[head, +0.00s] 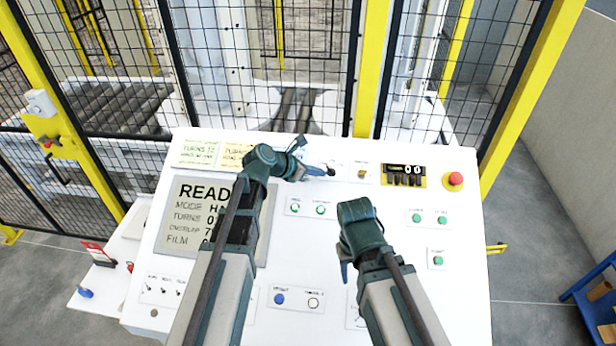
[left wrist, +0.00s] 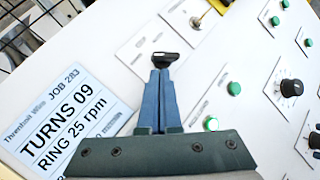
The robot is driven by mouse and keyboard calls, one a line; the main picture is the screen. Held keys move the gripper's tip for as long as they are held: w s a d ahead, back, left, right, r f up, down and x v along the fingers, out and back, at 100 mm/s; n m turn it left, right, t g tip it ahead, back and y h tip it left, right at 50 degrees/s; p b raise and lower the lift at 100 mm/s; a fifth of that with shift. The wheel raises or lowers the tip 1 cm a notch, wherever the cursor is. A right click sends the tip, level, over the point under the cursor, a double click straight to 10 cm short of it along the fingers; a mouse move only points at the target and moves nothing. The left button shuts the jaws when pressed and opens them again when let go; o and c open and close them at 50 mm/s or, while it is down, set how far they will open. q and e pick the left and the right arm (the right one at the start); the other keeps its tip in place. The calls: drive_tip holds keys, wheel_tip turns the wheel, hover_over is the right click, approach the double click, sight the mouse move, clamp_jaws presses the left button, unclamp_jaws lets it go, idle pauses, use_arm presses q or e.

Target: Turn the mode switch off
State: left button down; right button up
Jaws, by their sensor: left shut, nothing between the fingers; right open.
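A black-handled switch (head: 331,171) sits on its plate near the top middle of the white panel (head: 460,290). It also shows in the left wrist view (left wrist: 166,57), right at my fingertips; its label is too small to read, so I cannot confirm it is the mode switch. My left gripper (head: 325,171) is shut and empty, its blue fingers against or just short of this switch. My right gripper (head: 345,268) is open and empty, low over the middle of the panel. The display (head: 186,225) reads READY with a MODE line, partly hidden by my left arm.
A brass toggle (head: 362,173) is just right of the black switch. Green buttons (head: 417,217) lie below. A yellow-framed mesh fence (head: 290,60) stands behind the panel.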

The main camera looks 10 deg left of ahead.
use_arm(q)
drive_tip(key=shift+w+d, duration=0.2)
use_arm(e)
drive_tip(key=shift+r, duration=0.1)
use_arm(q)
drive_tip(key=shift+r, duration=0.1)
